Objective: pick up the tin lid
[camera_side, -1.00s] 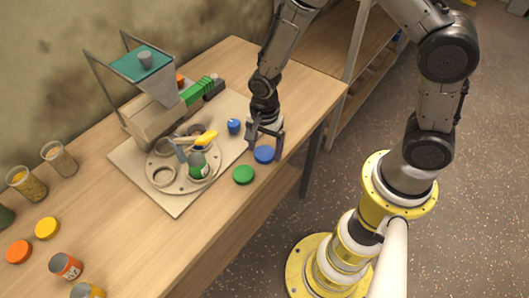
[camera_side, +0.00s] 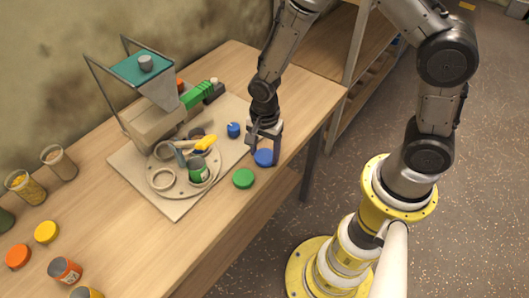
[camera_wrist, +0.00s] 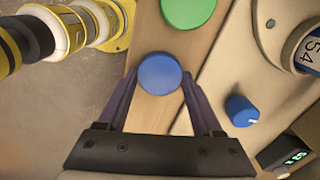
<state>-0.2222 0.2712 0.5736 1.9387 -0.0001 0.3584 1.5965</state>
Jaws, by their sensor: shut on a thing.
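The blue tin lid (camera_side: 263,157) lies flat at the table's near edge, right of the green lid (camera_side: 243,178). My gripper (camera_side: 266,150) points down over it, with one finger on each side. In the wrist view the blue lid (camera_wrist: 160,75) sits between my fingertips (camera_wrist: 160,88), and the fingers are shut on its rim. The lid looks still at table height. The green lid (camera_wrist: 188,8) shows beyond it at the top of the wrist view.
A base plate (camera_side: 178,210) bears a hopper machine and a round turntable with cans. A blue knob (camera_side: 233,130) stands close to my gripper. Yellow (camera_side: 46,232) and orange (camera_side: 17,256) lids, tins and jars stand at the left. The table edge is close by.

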